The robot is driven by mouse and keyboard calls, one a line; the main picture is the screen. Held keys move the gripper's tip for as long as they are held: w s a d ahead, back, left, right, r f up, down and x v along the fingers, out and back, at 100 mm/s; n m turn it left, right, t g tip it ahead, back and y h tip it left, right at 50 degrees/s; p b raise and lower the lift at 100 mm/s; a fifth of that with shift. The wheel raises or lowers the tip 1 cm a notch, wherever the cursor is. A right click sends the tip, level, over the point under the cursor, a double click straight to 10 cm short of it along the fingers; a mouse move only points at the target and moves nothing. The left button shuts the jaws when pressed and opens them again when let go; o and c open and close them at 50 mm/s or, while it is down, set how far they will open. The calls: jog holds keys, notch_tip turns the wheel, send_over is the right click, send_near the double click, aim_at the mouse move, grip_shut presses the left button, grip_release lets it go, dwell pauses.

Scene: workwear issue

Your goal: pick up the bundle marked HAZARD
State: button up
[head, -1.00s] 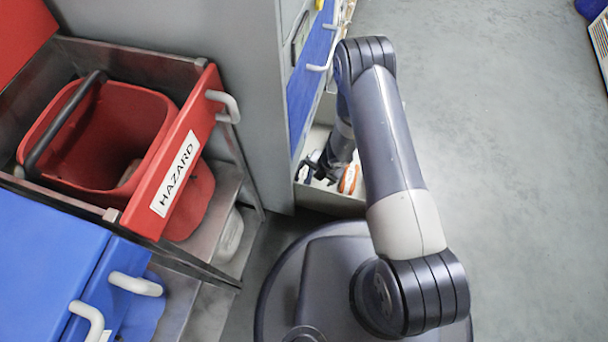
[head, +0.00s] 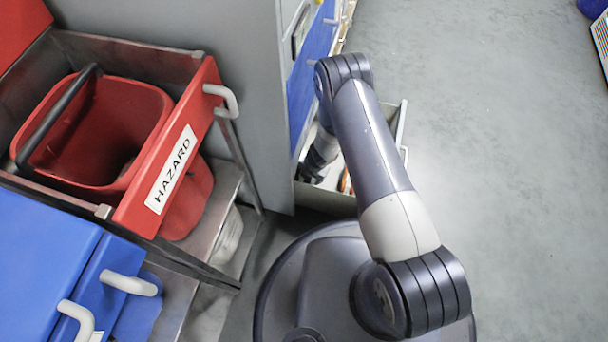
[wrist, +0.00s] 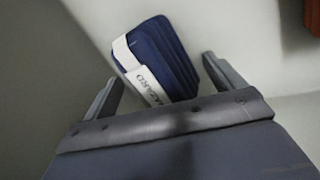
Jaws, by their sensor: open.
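A folded navy bundle (wrist: 160,58) lies on a pale surface in the wrist view. It has a white band and a white label (wrist: 147,84) whose visible letters read like the end of HAZARD. My gripper (wrist: 161,70) is open, with one finger on each side of the bundle; gaps show at both sides. The near end of the bundle is hidden behind the gripper body. In the head view my arm reaches down into an open grey drawer (head: 325,198); the gripper is mostly hidden there and I cannot make out the navy bundle.
A red bin front (head: 168,185) labelled HAZARD stands at the left, with a red bucket (head: 105,165) inside. Blue drawers (head: 50,250) are at lower left. A grey cabinet side (head: 220,60) borders the drawer. Floor at the right (head: 490,150) is clear.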

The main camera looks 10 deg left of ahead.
jog(key=shift+c, duration=0.4)
jog(key=c, duration=1.4)
